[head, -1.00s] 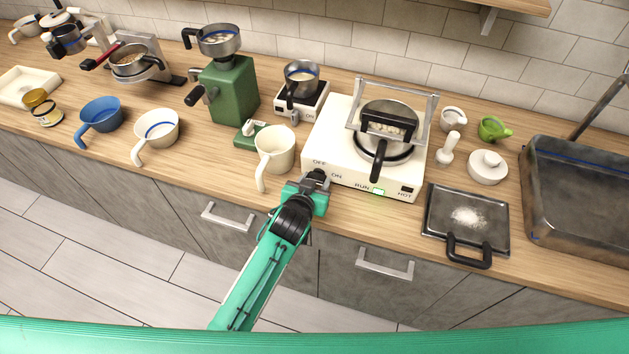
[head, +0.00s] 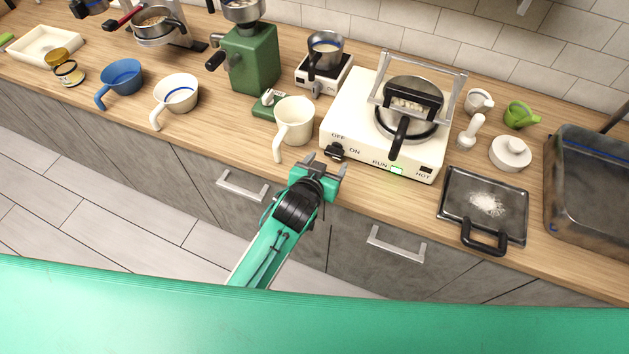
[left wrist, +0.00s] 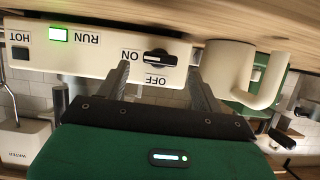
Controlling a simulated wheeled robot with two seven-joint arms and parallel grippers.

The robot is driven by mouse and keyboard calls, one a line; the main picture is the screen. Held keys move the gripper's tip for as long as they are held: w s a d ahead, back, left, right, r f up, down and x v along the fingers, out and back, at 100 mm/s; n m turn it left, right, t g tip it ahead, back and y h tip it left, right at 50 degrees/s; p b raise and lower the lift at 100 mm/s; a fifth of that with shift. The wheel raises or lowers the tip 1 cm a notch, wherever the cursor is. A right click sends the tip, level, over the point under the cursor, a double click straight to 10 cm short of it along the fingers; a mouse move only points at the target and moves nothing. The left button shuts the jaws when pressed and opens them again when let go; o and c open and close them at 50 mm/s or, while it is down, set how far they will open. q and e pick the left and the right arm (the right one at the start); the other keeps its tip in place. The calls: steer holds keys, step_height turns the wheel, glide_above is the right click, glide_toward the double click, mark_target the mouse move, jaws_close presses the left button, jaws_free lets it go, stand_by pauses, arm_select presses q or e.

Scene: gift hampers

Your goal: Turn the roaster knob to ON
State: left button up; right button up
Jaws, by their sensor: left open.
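The roaster (head: 362,143) is a white box on the counter with a round covered pan on top. Its black knob (head: 335,152) is at the front left, between the OFF and ON labels. In the left wrist view, which is upside down, the knob (left wrist: 160,57) has its bar lying roughly level, in line with the ON label. The green RUN light (head: 397,170) is lit. My left gripper (head: 325,164) is open and empty, just in front of the knob and apart from it. Its fingers (left wrist: 158,75) stand either side of the knob in the wrist view. My right gripper is not in view.
A cream jug (head: 294,121) stands close to the roaster's left side. A green grinder (head: 254,60) and a small scale with a pot (head: 325,57) are behind it. A dark tray with white powder (head: 484,205) lies to the right. Drawer handles (head: 396,245) jut out below the counter.

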arm_select(q)
steer(key=b+v, duration=0.1)
steer(key=v, duration=0.8)
steer(key=shift+b, duration=0.35)
steer(key=shift+r, duration=0.1)
